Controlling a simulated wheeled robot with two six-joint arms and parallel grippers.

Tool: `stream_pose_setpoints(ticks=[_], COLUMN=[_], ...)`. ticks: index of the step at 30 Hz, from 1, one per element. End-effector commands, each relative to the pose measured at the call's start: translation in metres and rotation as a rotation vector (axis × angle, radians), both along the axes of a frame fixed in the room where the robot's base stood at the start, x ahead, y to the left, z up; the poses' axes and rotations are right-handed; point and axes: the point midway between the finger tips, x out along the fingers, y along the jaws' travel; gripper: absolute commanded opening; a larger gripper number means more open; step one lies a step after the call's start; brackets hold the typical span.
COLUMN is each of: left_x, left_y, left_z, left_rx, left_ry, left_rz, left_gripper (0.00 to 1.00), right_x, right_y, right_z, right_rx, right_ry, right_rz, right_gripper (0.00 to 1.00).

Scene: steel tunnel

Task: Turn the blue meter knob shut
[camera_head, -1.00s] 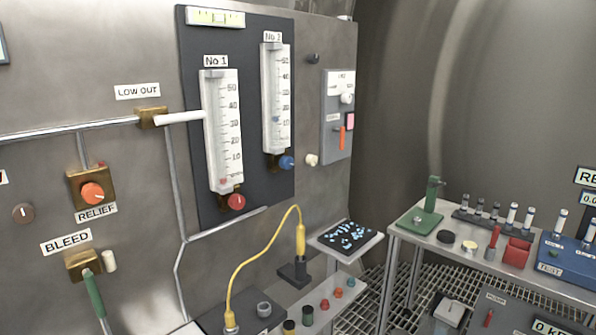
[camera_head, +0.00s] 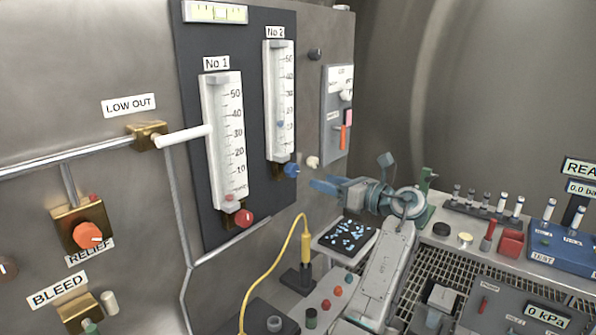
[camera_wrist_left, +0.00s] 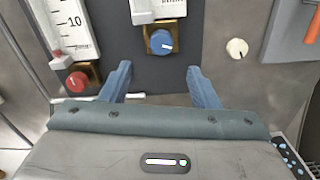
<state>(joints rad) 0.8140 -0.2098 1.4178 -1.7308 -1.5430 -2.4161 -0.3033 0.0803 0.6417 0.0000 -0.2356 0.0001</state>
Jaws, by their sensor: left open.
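The blue meter knob (camera_head: 291,170) sits at the foot of the No 2 meter tube (camera_head: 281,100) on the dark panel. In the left wrist view the blue knob (camera_wrist_left: 161,41) shows a white mark on its face, on a brass block. My left gripper (camera_head: 318,186) is just to the right of the knob in the head view, its blue fingers pointing at it. In the left wrist view my gripper (camera_wrist_left: 158,72) is open, and the knob appears beyond the tips, between the two fingers. Nothing is held. My right gripper is not in view.
The red knob (camera_head: 244,218) under the No 1 tube (camera_head: 224,140) lies left of the blue one. A cream knob (camera_wrist_left: 237,49) is close on its right. Below are a yellow cable (camera_head: 278,240) and a black tray (camera_head: 346,236).

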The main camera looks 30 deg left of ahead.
Motion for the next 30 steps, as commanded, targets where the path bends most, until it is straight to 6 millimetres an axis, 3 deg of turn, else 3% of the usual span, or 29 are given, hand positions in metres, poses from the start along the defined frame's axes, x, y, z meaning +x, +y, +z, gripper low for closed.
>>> stream_pose_setpoints(ticks=[16, 21, 30], left_x=[0.007, 0.008, 0.009], left_y=[0.09, 0.103, 0.105], left_z=[0.002, 0.0, -0.001], left_rx=[0.003, 0.001, 0.001], left_ry=[0.002, 0.002, 0.001], left_rz=[0.0, -0.001, -0.002], left_gripper=[0.56, 0.56, 0.56], right_x=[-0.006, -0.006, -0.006], right_y=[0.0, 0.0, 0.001], right_z=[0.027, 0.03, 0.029], right_rx=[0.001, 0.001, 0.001], right_ry=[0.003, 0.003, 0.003], right_rz=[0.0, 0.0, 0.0], right_gripper=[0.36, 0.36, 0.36])
